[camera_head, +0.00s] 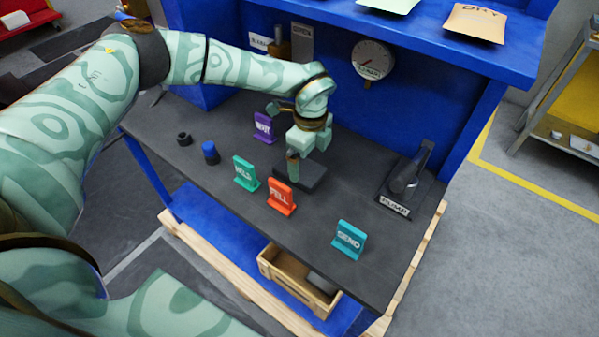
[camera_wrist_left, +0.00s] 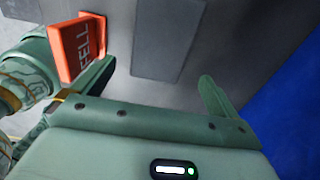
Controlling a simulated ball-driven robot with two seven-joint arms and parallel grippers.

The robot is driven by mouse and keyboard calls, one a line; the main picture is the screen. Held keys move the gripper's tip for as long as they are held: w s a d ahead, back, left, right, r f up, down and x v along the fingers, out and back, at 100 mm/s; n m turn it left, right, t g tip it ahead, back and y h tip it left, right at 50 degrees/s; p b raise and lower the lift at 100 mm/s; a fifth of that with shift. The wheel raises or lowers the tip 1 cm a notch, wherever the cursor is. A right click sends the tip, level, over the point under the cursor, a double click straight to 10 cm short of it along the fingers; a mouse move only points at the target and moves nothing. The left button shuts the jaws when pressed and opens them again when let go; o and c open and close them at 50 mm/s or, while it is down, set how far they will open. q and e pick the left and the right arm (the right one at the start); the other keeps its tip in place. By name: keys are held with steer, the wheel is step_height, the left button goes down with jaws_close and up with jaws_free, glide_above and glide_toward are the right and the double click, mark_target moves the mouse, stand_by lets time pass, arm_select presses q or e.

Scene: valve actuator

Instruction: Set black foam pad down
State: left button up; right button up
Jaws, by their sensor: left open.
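The black foam pad (camera_head: 318,178) appears as a dark flat slab lying on the grey bench top, behind the orange FELL sign. It also shows in the left wrist view (camera_wrist_left: 163,42) as a dark grey slab beyond the fingers. My left gripper (camera_head: 294,168) is over the pad's near left side and hides part of it. In the left wrist view my left gripper (camera_wrist_left: 155,76) has its fingers wide apart with nothing between them. The gap between fingers and pad is hard to judge. My right gripper is not in view.
The orange FELL sign (camera_head: 281,197) stands close beside the left gripper. A green sign (camera_head: 245,174), purple sign (camera_head: 264,127) and teal SEND sign (camera_head: 348,240) stand around. A black fixture (camera_head: 406,180) is at right. The bench between SEND and the fixture is clear.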

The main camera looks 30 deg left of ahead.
mark_target(308, 172)
arm_select(q)
step_height(308, 172, down, 4)
steer(key=shift+s+d+f+b, duration=0.15)
steer(key=shift+f+b, duration=0.1)
steer(key=shift+b, duration=0.4)
steer(key=shift+r, duration=0.1)
steer(key=c, duration=1.1)
steer(key=shift+r, duration=0.1)
steer(key=shift+c, duration=0.2)
